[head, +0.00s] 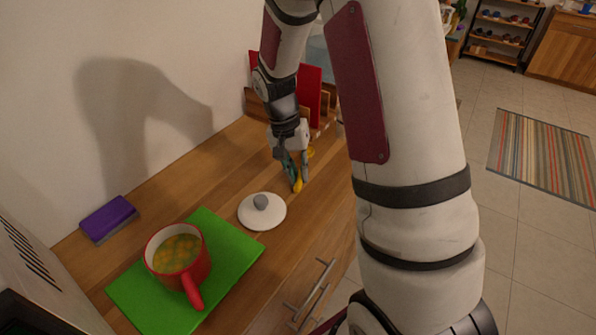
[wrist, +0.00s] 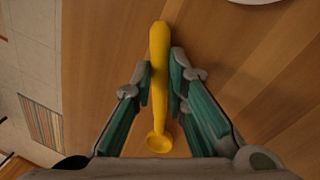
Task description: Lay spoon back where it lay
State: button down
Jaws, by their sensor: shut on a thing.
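A yellow spoon (wrist: 158,48) is between the fingers of my gripper (wrist: 160,85) in the wrist view, its small round bowl towards the palm and its thick handle pointing away. My gripper is shut on it. In the head view my gripper (head: 296,172) is low over the wooden counter (head: 235,160), and part of the yellow spoon (head: 298,185) shows at the fingertips. I cannot tell whether the spoon touches the counter.
A white lid (head: 262,214) with a grey knob lies left of my gripper. A red pot (head: 190,275) with soup stands on a green board (head: 225,240). A purple box (head: 108,219) lies by the wall. A red board (head: 312,90) stands in a rack behind.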

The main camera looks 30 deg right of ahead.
jog(key=c, duration=1.6)
grip_release()
jog(key=s+a+r+n+t+p, duration=0.1)
jog(key=s+a+r, duration=0.1)
jog(key=r, duration=0.7)
jog(key=s+a+r+n, duration=0.1)
jog(key=a+r, duration=0.1)
jog(key=r, duration=0.6)
jog(key=s+a+r+n+t, duration=0.1)
jog(key=s+a+n, duration=0.1)
jog(key=s, duration=0.5)
jog(key=s+a+r+n+t+y, duration=0.1)
jog(key=s+a+n, duration=0.1)
jog(key=s, duration=0.5)
jog(key=s+a+r+n+t, duration=0.1)
jog(key=s+a+r+n, duration=0.1)
jog(key=s, duration=0.6)
jog(key=shift+a+r+n+y, duration=0.1)
jog(key=shift+a+n+y, duration=0.3)
jog(key=shift+a, duration=0.55)
